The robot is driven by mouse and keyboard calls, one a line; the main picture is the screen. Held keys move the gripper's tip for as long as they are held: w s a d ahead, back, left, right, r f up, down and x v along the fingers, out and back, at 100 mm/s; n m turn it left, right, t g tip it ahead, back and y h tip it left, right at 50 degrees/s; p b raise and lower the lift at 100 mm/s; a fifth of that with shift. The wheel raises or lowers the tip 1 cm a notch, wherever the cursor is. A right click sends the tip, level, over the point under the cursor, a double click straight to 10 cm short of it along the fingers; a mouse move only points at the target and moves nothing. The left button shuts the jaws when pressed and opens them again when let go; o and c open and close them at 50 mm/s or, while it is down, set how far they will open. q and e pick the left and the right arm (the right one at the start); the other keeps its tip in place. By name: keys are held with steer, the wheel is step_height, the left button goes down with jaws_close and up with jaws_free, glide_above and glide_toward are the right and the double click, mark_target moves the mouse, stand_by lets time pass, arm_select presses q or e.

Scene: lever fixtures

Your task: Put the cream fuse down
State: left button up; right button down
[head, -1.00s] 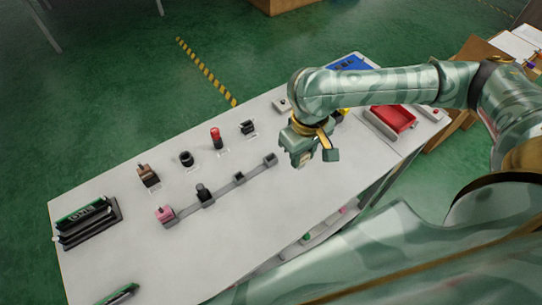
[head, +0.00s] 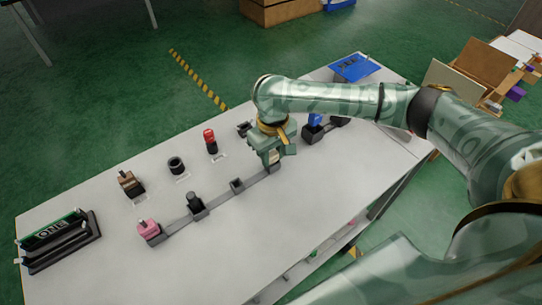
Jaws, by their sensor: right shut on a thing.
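My right gripper (head: 274,158) is shut on the cream fuse (head: 275,157), a small pale piece mostly hidden between the fingers. It is over the right end of a grey rail with several sockets (head: 237,186). I cannot tell whether the fuse touches the socket there, as the gripper covers it. A pink fuse (head: 150,228) sits in the left end socket, and a dark one (head: 194,200) stands in the socket to its right. The socket between the dark one and my gripper looks empty. My left gripper is not in view.
Behind the rail stand a brown piece (head: 130,183), a black ring-shaped piece (head: 176,165), a red-topped piece (head: 210,140) and a black piece (head: 243,129). A blue piece (head: 315,119) is right of my gripper. A sign rack (head: 60,240) is at left. The front tabletop is clear.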

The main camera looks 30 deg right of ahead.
mark_target(272, 154)
steer(key=shift+r, duration=0.1)
steer(key=c, duration=1.1)
jaws_free()
steer(key=shift+o, duration=0.2)
steer(key=shift+r, duration=0.15)
step_height(272, 154, up, 12)
steer(key=p, duration=0.6)
steer(key=shift+p, duration=0.35)
